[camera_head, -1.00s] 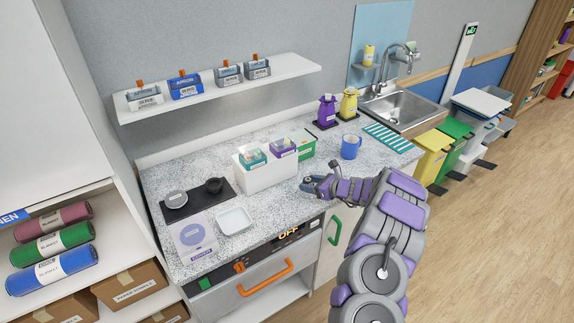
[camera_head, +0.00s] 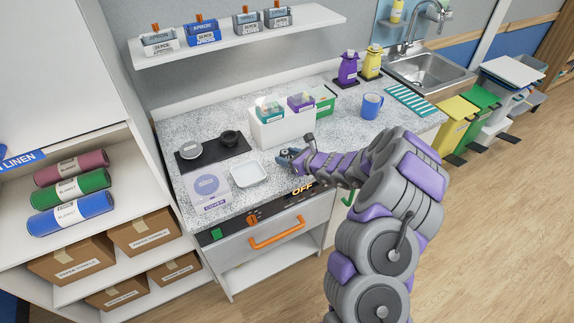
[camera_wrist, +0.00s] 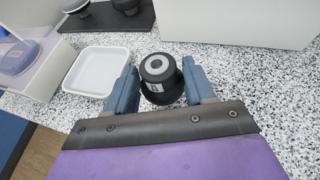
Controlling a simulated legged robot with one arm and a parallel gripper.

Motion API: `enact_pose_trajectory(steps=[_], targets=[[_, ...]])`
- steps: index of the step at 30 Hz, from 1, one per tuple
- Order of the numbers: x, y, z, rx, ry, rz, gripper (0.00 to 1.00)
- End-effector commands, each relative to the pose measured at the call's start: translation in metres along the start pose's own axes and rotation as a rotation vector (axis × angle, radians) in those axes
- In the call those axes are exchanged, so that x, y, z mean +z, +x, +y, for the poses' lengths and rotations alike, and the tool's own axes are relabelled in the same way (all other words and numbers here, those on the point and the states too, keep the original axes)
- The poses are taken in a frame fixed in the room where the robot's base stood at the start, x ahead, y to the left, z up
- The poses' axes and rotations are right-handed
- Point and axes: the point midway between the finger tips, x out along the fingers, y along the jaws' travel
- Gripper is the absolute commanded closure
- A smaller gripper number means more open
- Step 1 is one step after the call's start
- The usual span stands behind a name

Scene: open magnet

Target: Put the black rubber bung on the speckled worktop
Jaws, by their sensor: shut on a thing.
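The black rubber bung (camera_wrist: 157,72) is between the blue fingers of my gripper (camera_wrist: 160,84) in the wrist view, with its grey ringed top and a small pale label showing. My gripper (camera_head: 287,158) is shut on it. In the head view the gripper is over the front part of the speckled worktop (camera_head: 275,170), and the bung is too small to make out there. The speckled worktop (camera_wrist: 235,75) surrounds the bung in the wrist view. Whether the bung's underside touches the worktop is hidden.
A white square dish (camera_head: 249,174) is left of the gripper. A white bin with boxes (camera_head: 283,130) stands behind it. A dark mat (camera_head: 205,165) holds two round items. A cover box (camera_head: 209,188) and a blue mug (camera_head: 371,106) are also on the worktop.

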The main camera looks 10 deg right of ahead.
Motion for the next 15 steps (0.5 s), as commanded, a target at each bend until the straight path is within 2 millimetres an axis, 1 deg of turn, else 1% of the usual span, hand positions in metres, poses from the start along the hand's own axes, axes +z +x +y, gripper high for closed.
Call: enact_pose_trajectory(steps=[1, 3, 7, 9, 15], targets=[[0.001, 0.003, 0.006, 0.003, -0.001, -0.002, 0.78], [-0.014, 0.006, 0.003, 0.001, 0.001, 0.003, 0.78], [-0.03, 0.014, 0.003, 0.001, -0.001, 0.002, 0.78], [-0.033, 0.015, 0.003, 0.001, -0.001, -0.001, 0.78], [-0.031, 0.014, 0.003, 0.0, -0.002, -0.002, 0.78]])
